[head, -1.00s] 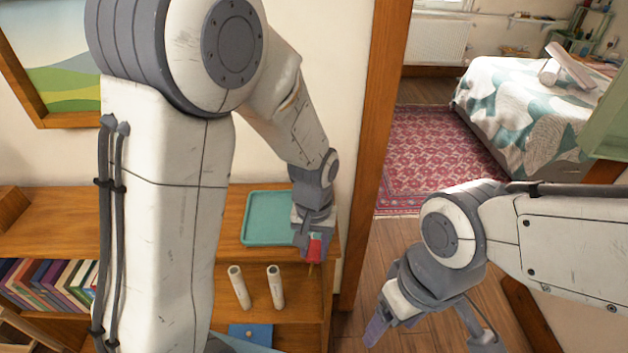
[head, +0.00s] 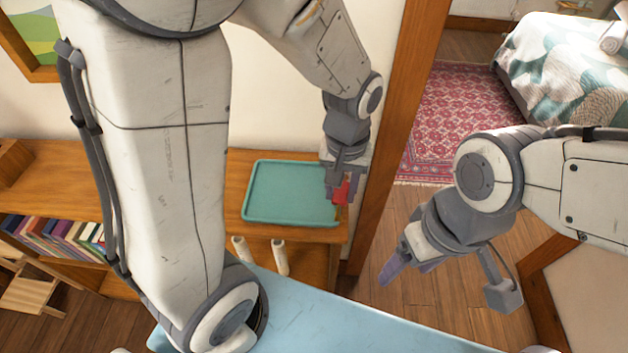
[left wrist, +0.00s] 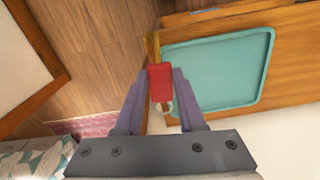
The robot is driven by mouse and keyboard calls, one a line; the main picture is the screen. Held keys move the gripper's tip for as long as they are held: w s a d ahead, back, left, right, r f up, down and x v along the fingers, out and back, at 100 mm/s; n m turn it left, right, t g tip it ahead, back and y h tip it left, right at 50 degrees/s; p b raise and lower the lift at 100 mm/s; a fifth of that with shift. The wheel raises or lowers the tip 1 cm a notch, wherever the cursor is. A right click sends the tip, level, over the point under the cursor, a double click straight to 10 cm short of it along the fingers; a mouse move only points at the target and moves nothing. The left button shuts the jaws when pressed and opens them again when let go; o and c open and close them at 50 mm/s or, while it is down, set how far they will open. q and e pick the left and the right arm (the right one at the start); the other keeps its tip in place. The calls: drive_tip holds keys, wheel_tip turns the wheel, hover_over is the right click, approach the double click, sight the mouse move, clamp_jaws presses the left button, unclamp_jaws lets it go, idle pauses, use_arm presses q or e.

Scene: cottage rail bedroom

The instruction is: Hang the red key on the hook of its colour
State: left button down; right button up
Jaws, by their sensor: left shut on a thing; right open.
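The red key (head: 341,191) is in my left gripper (head: 338,190), beside the right end of the teal tray. In the left wrist view the red key (left wrist: 160,83) sits between the two fingers of my left gripper (left wrist: 160,95). A brass-coloured part points away from the gripper and a pale ring shows at the near end. My right gripper (head: 450,285) is open and empty above the wooden floor at the right. No hook shows in these views.
The teal tray (head: 262,214) lies on a wooden shelf unit (head: 225,165). Two pale pegs (head: 280,258) stick out below it. A wooden door post (head: 392,130) stands close to the right of my left gripper. A light blue surface (head: 350,318) is in front.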

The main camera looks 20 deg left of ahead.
use_arm(q)
drive_tip(key=p, duration=0.2)
hover_over(311, 198)
wheel_tip(311, 198, down, 6)
drive_tip(key=shift+r, duration=0.2)
wheel_tip(311, 198, down, 3)
drive_tip(key=shift+r, duration=0.1)
drive_tip(key=shift+f+p, duration=0.2)
drive_tip(key=shift+p, duration=0.4)
drive_tip(key=shift+f, duration=0.2)
drive_tip(key=shift+f, duration=0.1)
drive_tip(key=shift+f, duration=0.25)
drive_tip(key=c, duration=0.5)
unclamp_jaws()
